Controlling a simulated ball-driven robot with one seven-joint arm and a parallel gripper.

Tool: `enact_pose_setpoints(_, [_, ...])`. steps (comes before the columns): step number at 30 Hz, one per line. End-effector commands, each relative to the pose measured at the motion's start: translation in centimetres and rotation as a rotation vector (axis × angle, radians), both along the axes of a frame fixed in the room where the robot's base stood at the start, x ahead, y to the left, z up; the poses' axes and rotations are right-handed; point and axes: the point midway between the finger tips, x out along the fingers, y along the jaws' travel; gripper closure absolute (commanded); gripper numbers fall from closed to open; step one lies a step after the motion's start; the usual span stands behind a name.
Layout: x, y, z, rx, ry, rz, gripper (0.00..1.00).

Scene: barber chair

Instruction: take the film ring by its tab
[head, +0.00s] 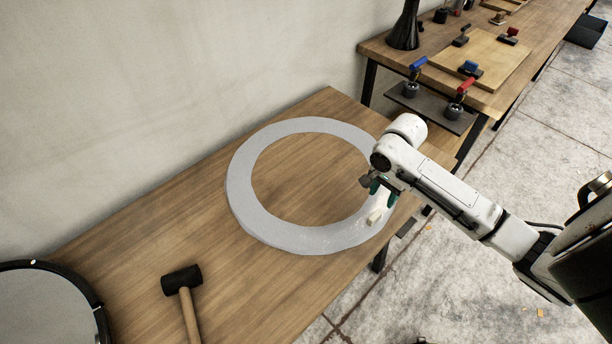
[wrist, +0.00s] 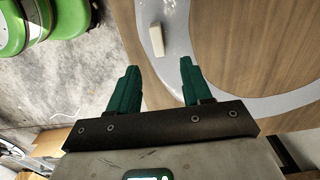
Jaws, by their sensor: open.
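The film ring (head: 240,187) is a flat, pale grey ring lying on the wooden table. Its tab (head: 375,216) is a small cream block on the ring's right side, near the table edge. In the wrist view the tab (wrist: 157,40) stands out on the grey film ring (wrist: 180,45), beyond the fingertips. My gripper (head: 378,187) is above the right part of the ring, close to the tab. In the wrist view my gripper (wrist: 158,75) has its two green fingers apart with nothing between them. My arm hides part of the ring's right side in the head view.
A black-headed mallet (head: 183,282) and a round dark-rimmed disc (head: 45,310) lie on the table (head: 130,240) at the left. A second bench (head: 375,48) with clamps and tools stands at the upper right. A wall borders the table behind.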

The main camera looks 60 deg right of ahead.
Motion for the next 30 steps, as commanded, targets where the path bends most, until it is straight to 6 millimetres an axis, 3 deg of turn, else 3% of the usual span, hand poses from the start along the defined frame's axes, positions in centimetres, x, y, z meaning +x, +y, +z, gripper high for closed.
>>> enact_pose_setpoints(4, [-0.1,0.1,-2.5,0.001,0.004,0.001,0.51])
enact_pose_setpoints(13, [-0.1,0.2,-4.9,-0.001,0.004,0.003,0.51])
enact_pose_setpoints(21, [-0.1,0.6,-8.6,-0.001,0.004,0.004,0.51])
enact_pose_setpoints(30, [-0.1,0.6,-9.3,-0.002,0.001,0.003,0.51])
